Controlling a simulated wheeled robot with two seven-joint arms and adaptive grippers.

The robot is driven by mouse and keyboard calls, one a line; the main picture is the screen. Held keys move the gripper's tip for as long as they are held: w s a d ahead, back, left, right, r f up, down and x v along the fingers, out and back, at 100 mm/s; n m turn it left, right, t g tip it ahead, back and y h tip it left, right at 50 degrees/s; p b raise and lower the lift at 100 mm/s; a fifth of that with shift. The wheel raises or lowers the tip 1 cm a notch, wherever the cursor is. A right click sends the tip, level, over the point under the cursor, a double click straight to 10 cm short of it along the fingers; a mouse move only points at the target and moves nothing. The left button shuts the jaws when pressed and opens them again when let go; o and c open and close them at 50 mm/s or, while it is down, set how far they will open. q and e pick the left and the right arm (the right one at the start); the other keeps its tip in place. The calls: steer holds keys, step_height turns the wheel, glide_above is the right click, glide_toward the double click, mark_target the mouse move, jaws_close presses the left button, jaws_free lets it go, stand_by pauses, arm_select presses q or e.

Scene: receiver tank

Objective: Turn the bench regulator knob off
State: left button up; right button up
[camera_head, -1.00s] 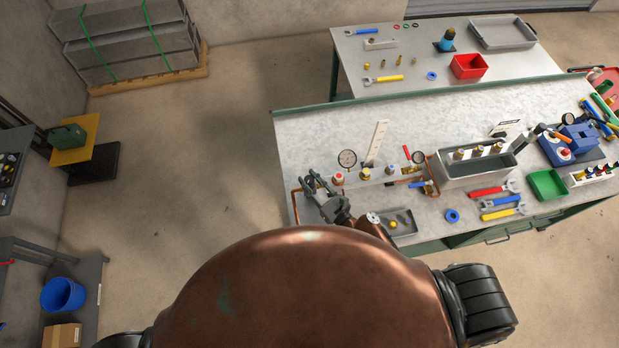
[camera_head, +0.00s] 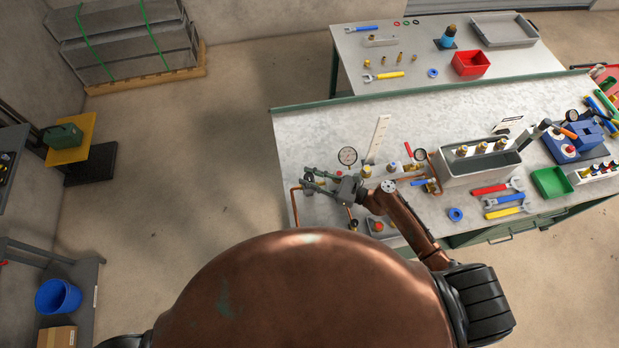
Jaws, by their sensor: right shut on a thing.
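The bench regulator assembly stands at the left front of the near bench (camera_head: 300,125). It has a round gauge (camera_head: 347,156), a second gauge (camera_head: 420,154), brass fittings (camera_head: 392,168) and a copper pipe (camera_head: 293,205). My right gripper (camera_head: 308,179) lies over the left end of the assembly with its fingers pointing left. It is shut on what looks like the regulator knob, which the fingers and wrist mostly hide. The knob's turn position cannot be told. My left gripper is not in view.
A metal tank (camera_head: 480,172) with brass valves stands right of the assembly. Wrenches (camera_head: 503,213), a blue ring (camera_head: 455,214) and a green bin (camera_head: 552,183) lie along the front. A small red round part (camera_head: 377,226) shows below my wrist. The bench's back left is clear.

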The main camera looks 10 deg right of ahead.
stand_by(0.3)
steer(key=o, duration=1.2)
steer(key=shift+c, duration=0.2)
steer(key=shift+d, duration=0.1)
steer(key=v, duration=1.2)
steer(key=shift+f, duration=0.1)
